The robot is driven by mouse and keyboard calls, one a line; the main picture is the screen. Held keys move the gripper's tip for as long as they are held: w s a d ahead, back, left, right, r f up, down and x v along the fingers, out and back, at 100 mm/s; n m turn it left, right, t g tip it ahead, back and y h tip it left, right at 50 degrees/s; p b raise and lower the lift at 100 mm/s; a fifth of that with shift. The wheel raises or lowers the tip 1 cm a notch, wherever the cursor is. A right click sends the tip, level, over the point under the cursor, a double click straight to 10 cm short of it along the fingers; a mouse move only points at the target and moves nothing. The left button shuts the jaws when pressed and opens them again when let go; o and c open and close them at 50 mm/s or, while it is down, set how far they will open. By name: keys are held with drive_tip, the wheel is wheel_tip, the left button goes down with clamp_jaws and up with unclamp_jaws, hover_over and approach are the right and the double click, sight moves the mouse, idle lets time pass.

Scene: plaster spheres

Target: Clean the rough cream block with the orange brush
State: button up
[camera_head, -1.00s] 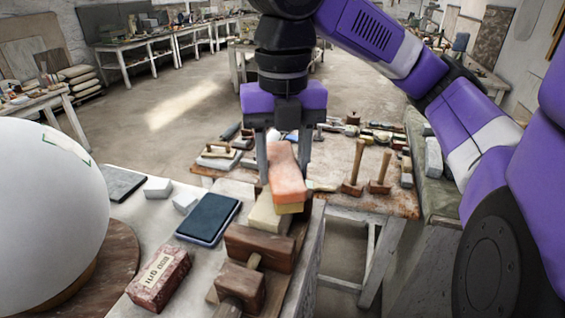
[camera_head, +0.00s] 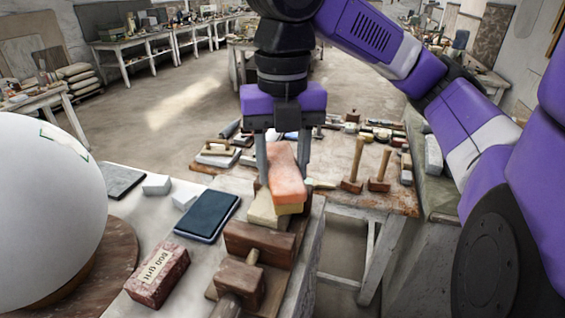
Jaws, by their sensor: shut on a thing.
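The orange brush (camera_head: 287,184) has an orange body with a yellow layer along its underside. My gripper (camera_head: 283,172) is shut on it, with one finger on each side. The rough cream block (camera_head: 262,211) lies on the near bench, just below and to the left of the brush's near end. The brush overlaps the block's right part in this view and hides some of it. I cannot tell whether the two touch.
A wooden block tool (camera_head: 259,243) and a mallet (camera_head: 240,284) lie nearer on the bench. To the left are a dark pad (camera_head: 207,215), a red grit block (camera_head: 157,275) and a large white sphere (camera_head: 45,215). Two upright mallets (camera_head: 354,165) stand on the table behind.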

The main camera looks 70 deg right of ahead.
drive_tip(key=shift+f, duration=0.2)
drive_tip(key=shift+a, duration=0.1)
drive_tip(key=shift+s+a+r+p, duration=0.15)
drive_tip(key=shift+s+a+p, duration=0.1)
drive_tip(key=shift+a+p, duration=0.05)
drive_tip(key=shift+s+a, duration=0.3)
drive_tip(key=shift+a, duration=0.25)
drive_tip(key=shift+w+d, duration=0.35)
drive_tip(key=shift+d, duration=0.3)
drive_tip(key=shift+w+d, duration=0.4)
drive_tip(key=shift+d, duration=0.25)
drive_tip(key=shift+w+d, duration=0.35)
drive_tip(key=shift+d, duration=0.3)
drive_tip(key=shift+a, duration=0.1)
